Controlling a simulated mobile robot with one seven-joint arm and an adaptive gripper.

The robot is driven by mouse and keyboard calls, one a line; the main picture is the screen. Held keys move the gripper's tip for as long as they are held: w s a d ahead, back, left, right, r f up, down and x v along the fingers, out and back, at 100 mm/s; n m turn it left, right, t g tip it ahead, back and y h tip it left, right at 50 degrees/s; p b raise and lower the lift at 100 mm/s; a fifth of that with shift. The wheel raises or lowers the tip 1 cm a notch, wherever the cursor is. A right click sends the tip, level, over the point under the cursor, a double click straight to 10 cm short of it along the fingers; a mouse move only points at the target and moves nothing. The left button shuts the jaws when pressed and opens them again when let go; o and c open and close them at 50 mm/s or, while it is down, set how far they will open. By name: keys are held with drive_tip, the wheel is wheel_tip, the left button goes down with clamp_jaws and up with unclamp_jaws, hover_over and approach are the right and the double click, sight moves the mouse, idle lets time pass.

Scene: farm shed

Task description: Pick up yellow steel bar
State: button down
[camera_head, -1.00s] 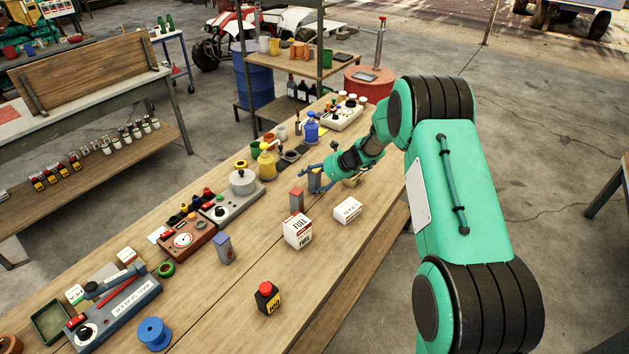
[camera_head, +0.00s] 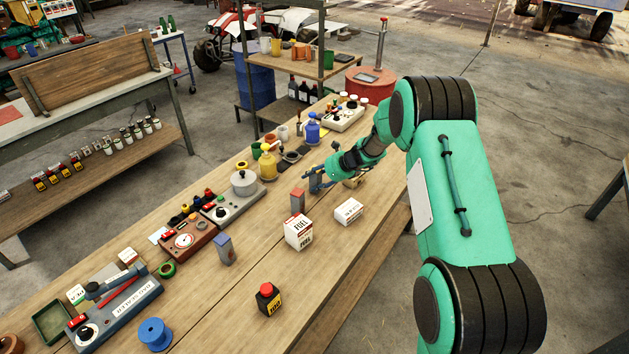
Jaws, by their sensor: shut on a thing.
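My gripper (camera_head: 320,177) is at the middle of the long wooden workbench, at the end of my green arm. It is shut on a small grey upright bar (camera_head: 314,184). Its fingers cover most of the bar, so I cannot make out a yellow part. I cannot tell whether the bar touches the bench. A similar grey bar with a red top (camera_head: 297,201) stands just in front and left of my gripper. Another with a blue top (camera_head: 224,249) stands further left.
White fuel boxes (camera_head: 299,232) and (camera_head: 349,211) stand in front of my gripper. The bench's near right strip (camera_head: 345,255) is mostly clear.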

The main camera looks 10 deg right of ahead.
drive_tip(key=shift+r, duration=0.5)
wheel_tip(320, 180, up, 2)
drive_tip(key=shift+r+p, duration=0.1)
drive_tip(key=shift+p, duration=0.35)
drive_tip(key=s+r+p, duration=0.1)
drive_tip(key=s, duration=1.5)
drive_tip(key=shift+d+r, duration=0.25)
drive_tip(key=shift+d, duration=0.2)
drive_tip(key=shift+r, duration=0.1)
